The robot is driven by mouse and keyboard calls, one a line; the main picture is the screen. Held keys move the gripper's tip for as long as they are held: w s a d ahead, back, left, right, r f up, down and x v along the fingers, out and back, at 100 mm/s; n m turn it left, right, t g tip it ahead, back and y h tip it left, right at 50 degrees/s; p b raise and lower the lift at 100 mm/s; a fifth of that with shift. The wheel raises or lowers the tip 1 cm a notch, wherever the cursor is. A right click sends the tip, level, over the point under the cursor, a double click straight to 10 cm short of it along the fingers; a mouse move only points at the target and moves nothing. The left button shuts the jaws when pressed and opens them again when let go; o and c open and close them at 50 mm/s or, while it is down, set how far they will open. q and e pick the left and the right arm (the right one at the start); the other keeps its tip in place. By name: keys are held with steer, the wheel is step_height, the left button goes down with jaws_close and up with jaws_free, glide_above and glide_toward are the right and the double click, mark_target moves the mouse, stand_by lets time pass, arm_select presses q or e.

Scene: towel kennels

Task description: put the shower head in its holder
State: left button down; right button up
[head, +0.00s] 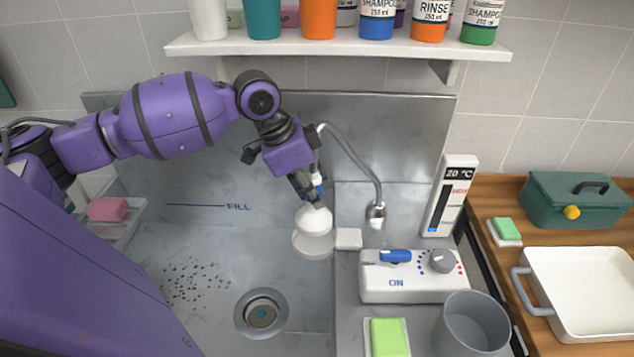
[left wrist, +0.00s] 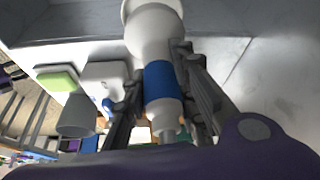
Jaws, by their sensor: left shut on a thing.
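My left gripper (head: 312,194) is shut on the shower head (head: 313,220), a white bulb-shaped piece with a wide pale disc at its lower end. It hangs nearly upright in front of the steel back panel, above the tub. In the left wrist view the two fingers (left wrist: 163,98) close on either side of the handle at the blue band of the shower head (left wrist: 153,35). A small white block (head: 348,239) is just right of the disc; I cannot tell whether it is the holder. My right gripper is not in view.
Below stand a control box (head: 412,290), a grey cup (head: 472,322) and green soap (head: 389,337). A bottle shelf (head: 340,46) is above.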

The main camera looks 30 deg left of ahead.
mark_target(314, 209)
arm_select(q)
step_height(314, 209, down, 2)
steer(key=shift+f+b, duration=0.15)
steer(key=shift+b, duration=0.25)
steer(key=shift+f, duration=1.45)
steer(key=shift+w+p, duration=0.1)
steer(key=shift+p, duration=0.25)
steer(key=shift+f, duration=0.1)
